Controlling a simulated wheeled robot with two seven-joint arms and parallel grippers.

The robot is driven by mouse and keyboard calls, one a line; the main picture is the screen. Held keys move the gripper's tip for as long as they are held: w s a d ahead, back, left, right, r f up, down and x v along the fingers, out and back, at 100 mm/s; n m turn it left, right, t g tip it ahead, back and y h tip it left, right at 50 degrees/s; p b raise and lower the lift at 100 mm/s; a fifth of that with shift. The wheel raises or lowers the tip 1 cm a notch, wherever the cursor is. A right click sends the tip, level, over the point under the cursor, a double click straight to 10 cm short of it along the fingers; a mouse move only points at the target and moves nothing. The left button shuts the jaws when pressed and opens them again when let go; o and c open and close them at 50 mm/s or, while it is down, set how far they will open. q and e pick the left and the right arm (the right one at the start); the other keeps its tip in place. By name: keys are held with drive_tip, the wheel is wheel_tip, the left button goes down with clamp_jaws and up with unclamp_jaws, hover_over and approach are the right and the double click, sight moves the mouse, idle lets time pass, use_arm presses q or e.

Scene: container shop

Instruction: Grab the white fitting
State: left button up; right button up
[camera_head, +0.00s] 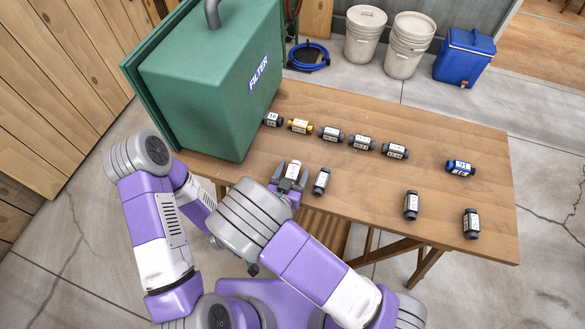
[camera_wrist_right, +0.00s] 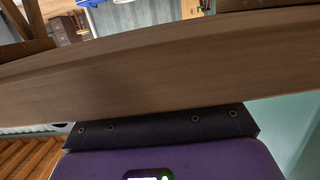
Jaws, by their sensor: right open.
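A small fitting with a white face (camera_head: 293,170) is near the front edge of the wooden table in the head view. My right gripper (camera_head: 288,183) is open at the table's front edge, with its dark fingers close around or just in front of this fitting. I cannot tell whether they touch it. The right wrist view shows my purple wrist and a brown wooden surface close up; no fitting shows there. My left arm bends at the left of the head view, and its gripper is hidden.
A dark fitting (camera_head: 321,181) lies close to the right of my right gripper. A yellow fitting (camera_head: 300,126), a blue fitting (camera_head: 460,167) and several dark ones with white labels lie on the table (camera_head: 370,185). A green filter box (camera_head: 205,85) stands at the left.

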drive_tip(key=shift+w, duration=0.1)
drive_tip(key=shift+r, duration=0.1)
drive_tip(key=shift+s, duration=0.25)
drive_tip(key=shift+c, duration=0.9)
drive_tip(key=c, duration=0.9)
